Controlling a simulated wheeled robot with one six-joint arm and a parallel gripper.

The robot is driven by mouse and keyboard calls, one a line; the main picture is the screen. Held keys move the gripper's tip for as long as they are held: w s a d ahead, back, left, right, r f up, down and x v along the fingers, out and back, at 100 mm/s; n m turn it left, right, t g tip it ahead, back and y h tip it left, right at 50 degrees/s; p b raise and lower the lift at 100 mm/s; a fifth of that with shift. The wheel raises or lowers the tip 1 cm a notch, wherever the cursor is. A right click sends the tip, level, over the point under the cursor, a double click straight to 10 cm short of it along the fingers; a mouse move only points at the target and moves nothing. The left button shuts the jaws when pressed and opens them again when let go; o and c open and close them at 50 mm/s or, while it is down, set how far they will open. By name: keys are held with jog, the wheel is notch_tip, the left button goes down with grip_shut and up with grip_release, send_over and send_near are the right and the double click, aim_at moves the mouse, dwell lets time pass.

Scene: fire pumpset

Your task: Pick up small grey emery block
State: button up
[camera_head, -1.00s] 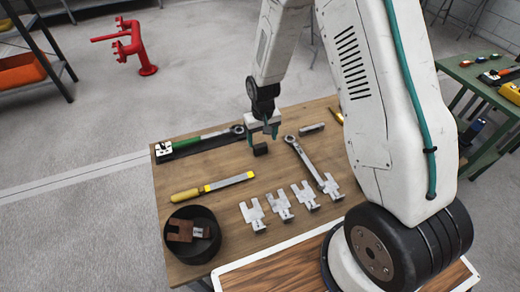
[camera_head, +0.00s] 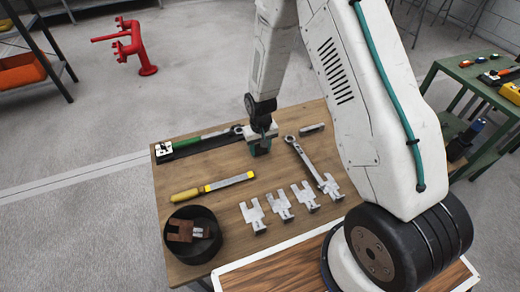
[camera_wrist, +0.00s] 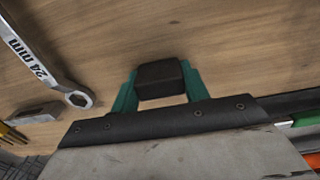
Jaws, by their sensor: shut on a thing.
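The small grey emery block (camera_wrist: 161,78) looks dark grey, nearly black. It sits between the two green fingers of my gripper (camera_wrist: 160,92) in the wrist view, with a finger against each side. In the head view my gripper (camera_head: 260,148) is low over the wooden table (camera_head: 225,215), near its back middle, with the fingers pointing down. There the block is mostly hidden by the fingers. My gripper is shut on the block. I cannot tell whether the block still touches the table.
A ring wrench (camera_head: 305,158) lies right of my gripper, and a green-handled tool (camera_head: 190,143) lies left. A yellow-handled file (camera_head: 212,187), several notched metal plates (camera_head: 278,206) and a black bowl (camera_head: 188,252) lie nearer the front. Bare wood surrounds the gripper's front side.

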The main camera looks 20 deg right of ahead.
jog(key=shift+r, duration=0.45)
notch_tip(320, 180, up, 3)
jog(key=shift+s+d+f, duration=0.1)
jog(key=shift+s, duration=0.05)
jog(key=s+d, duration=0.1)
jog(key=s, duration=0.4)
jog(key=s+d+r, duration=0.1)
jog(key=s, duration=0.4)
jog(key=s+d, duration=0.2)
jog(key=s, duration=0.3)
jog(key=shift+s+r, duration=0.1)
jog(key=shift+r, duration=0.1)
jog(key=shift+o, duration=0.8)
